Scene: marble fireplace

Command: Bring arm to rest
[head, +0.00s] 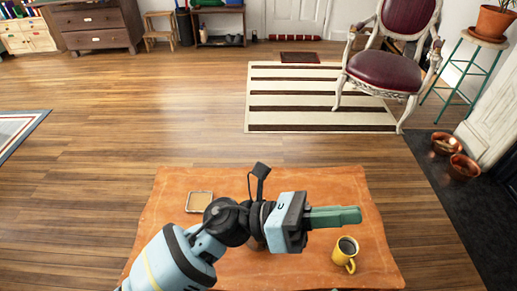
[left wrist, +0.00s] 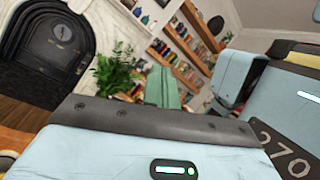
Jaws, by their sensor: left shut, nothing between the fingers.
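My left arm comes in from the lower left in the head view and reaches over an orange-brown table (head: 165,225). Its gripper (head: 358,216) points right with its green fingers together, shut and empty. The fingers also show in the left wrist view (left wrist: 162,88), pointing away toward a shelf wall. My right gripper is in neither view.
A yellow mug (head: 342,262) with dark contents stands on the table just below the left fingertips. A small square tray (head: 199,201) lies behind the arm. A red chair (head: 385,70) and striped rug (head: 290,115) are beyond; wooden floor is clear between.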

